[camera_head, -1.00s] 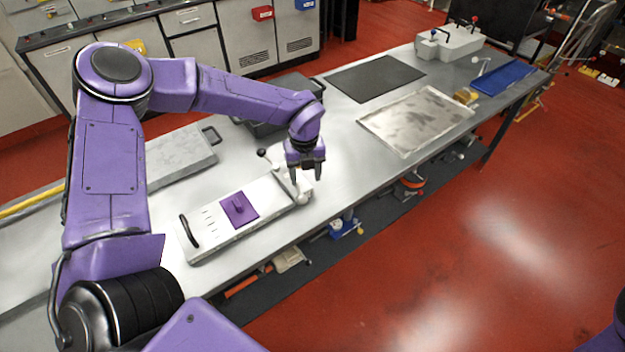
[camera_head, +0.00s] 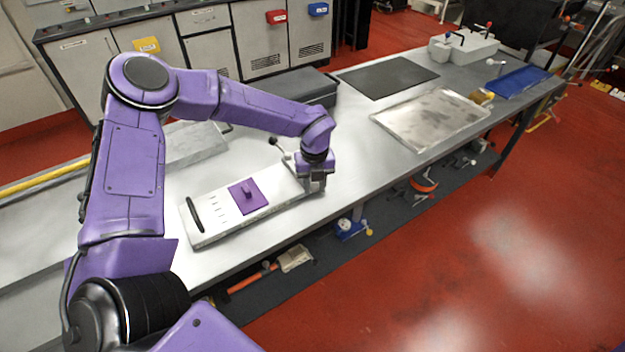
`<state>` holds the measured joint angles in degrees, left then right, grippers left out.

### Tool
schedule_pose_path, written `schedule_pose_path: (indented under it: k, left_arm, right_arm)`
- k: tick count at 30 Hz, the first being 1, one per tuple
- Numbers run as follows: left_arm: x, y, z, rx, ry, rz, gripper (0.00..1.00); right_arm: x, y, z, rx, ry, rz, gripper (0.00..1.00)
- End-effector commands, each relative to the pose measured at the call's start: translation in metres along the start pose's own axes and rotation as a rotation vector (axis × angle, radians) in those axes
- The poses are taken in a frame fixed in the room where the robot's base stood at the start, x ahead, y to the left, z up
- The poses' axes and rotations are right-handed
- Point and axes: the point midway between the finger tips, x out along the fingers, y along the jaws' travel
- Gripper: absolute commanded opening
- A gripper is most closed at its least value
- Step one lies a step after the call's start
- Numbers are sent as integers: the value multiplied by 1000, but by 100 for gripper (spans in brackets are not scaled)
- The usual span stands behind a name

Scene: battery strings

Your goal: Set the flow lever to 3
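A pale flat box (camera_head: 215,232) lies on the steel bench. It has a black handle (camera_head: 195,214) at its left end, short tick marks, and a purple square plate (camera_head: 256,200) with a raised purple piece. A thin lever with a black ball knob (camera_head: 272,141) rises behind the box's right end. I cannot tell which part is the flow lever, and no numbers are readable. My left gripper (camera_head: 316,185) points down at the box's right end, right of the lever knob. Its fingers are dark and blurred against the fitting there, so its opening and any contact are unclear. My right gripper is out of view.
A dark case (camera_head: 300,88) stands behind my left forearm. A black mat (camera_head: 388,76), a metal tray (camera_head: 428,120), a blue tray (camera_head: 514,82) and a pale block with levers (camera_head: 464,48) lie farther right. Bare bench (camera_head: 352,165) lies between the box and metal tray.

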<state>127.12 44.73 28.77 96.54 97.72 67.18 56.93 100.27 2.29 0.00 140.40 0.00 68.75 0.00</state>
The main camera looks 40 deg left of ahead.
Motion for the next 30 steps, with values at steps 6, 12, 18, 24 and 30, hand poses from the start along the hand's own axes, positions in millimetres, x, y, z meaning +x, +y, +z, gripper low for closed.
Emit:
schedule_pose_path:
  k: [6, 12, 18, 24, 30]
  left_arm:
    - [1, 1, 0, -2, -1, 2, 2]
    - [3, -4, 1, -52, -2, 2, 1]
    - [3, -8, 2, -115, -1, 2, 1]
    - [3, -13, 3, -177, -1, 2, 1]
    - [2, -17, 3, -220, -1, 3, 1]
  right_arm:
    - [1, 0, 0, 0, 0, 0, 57]
    - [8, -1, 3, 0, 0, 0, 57]
    - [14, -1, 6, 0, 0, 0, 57]
    - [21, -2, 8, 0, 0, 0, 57]
    - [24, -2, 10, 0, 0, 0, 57]
